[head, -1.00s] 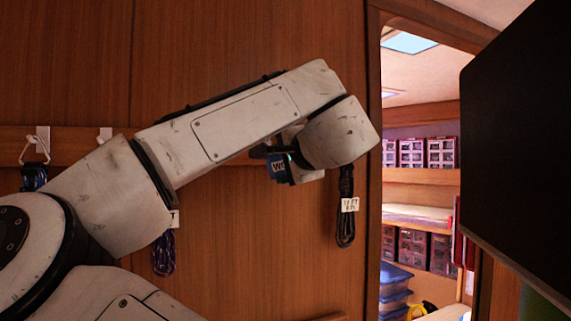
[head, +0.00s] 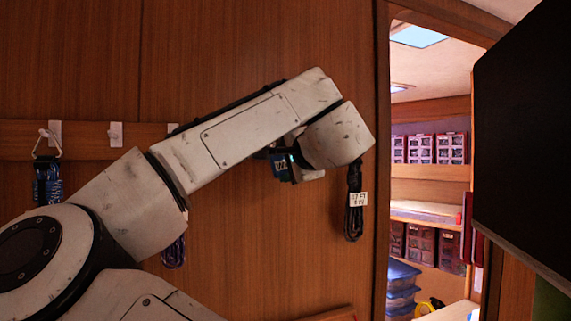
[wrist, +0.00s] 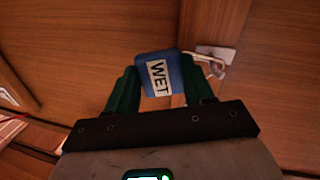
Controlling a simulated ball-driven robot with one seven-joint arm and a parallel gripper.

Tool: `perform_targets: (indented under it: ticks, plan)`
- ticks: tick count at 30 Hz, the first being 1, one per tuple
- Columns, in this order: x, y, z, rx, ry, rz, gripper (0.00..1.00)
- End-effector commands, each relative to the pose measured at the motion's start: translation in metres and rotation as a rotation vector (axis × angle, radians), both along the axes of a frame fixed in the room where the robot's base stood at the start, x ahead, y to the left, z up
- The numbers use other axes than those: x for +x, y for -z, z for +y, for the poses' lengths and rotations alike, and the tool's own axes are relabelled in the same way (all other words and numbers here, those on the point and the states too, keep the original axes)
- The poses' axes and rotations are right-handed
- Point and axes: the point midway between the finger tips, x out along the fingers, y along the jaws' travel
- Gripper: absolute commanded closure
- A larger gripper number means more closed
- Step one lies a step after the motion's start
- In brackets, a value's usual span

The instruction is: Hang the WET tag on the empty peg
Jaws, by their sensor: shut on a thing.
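The blue WET tag (wrist: 158,76) has a white label and is held between the green fingertips of my gripper (wrist: 155,92). In the head view a peg at the left (head: 116,134) shows bare. Pegs behind my arm are hidden.
A blue coiled line (head: 48,182) hangs by a clip from the far left peg. Another blue coil (head: 174,252) hangs partly behind my arm. A black coil (head: 354,212) with a white label hangs below my wrist. A dark panel (head: 525,140) stands at the right, beside an open doorway.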

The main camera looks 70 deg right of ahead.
Motion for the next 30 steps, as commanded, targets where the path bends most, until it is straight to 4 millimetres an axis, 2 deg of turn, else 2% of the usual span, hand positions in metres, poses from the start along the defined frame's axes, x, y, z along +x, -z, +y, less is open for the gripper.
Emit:
perform_targets:
  ticks: [10,11,19,30]
  plan:
    - [-0.0013,0.0009,-0.0006,0.002,0.004,0.000,0.78]
    - [-0.0013,0.0009,-0.0005,0.002,0.004,0.000,0.45]
    - [-0.0008,0.0005,-0.0003,0.001,0.003,-0.001,0.19]
    - [-0.0050,-0.0008,0.0051,0.000,0.001,-0.001,0.18]
